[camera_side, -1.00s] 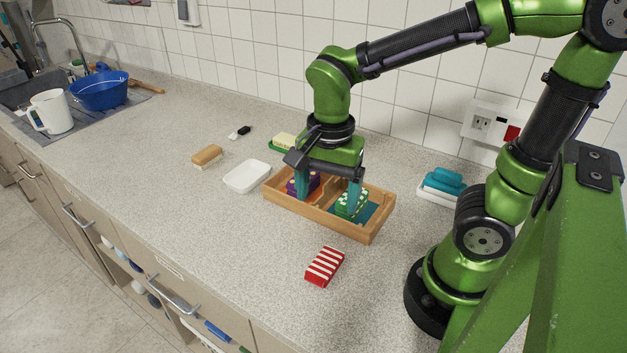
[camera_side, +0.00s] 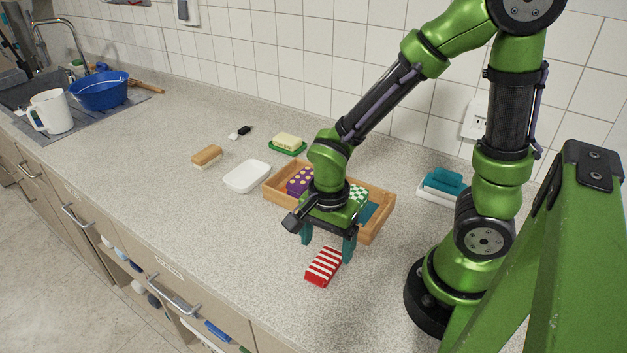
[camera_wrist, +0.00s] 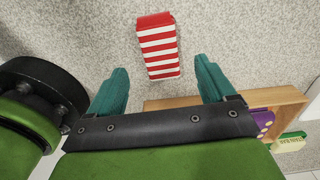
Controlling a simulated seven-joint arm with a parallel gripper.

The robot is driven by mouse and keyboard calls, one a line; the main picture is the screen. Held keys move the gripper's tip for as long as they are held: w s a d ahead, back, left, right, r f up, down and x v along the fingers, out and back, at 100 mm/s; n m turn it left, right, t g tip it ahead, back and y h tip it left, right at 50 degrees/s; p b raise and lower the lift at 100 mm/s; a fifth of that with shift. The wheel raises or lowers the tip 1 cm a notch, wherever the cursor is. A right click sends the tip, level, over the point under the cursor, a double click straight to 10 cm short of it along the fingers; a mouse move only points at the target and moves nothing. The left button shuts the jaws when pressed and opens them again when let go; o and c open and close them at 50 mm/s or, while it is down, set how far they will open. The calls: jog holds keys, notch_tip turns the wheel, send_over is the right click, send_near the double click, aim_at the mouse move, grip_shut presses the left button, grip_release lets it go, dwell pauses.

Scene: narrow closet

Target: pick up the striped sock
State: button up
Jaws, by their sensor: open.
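The striped sock (camera_side: 323,267) is a folded red and white bundle lying on the counter in front of the wooden tray. It also shows in the wrist view (camera_wrist: 158,46), at the top middle, beyond the fingertips. My gripper (camera_side: 328,247) is open and empty, with teal fingers pointing down. It hangs above the counter between the tray and the sock, close to the sock on its tray side. In the wrist view the two fingers (camera_wrist: 160,82) stand wide apart, and the sock lies ahead of the gap between them. No contact with the sock shows.
The wooden tray (camera_side: 377,234) holds a purple dotted bundle (camera_side: 300,181) and a green checked one (camera_side: 357,194), partly hidden by my arm. A white dish (camera_side: 247,176), a brush (camera_side: 207,157) and a butter dish (camera_side: 287,144) stand further left. The counter around the sock is clear.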

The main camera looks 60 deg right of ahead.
aim_at(325, 262)
jog(key=shift+a+f, duration=0.1)
jog(key=shift+f, duration=2.2)
jog(key=c, duration=1.1)
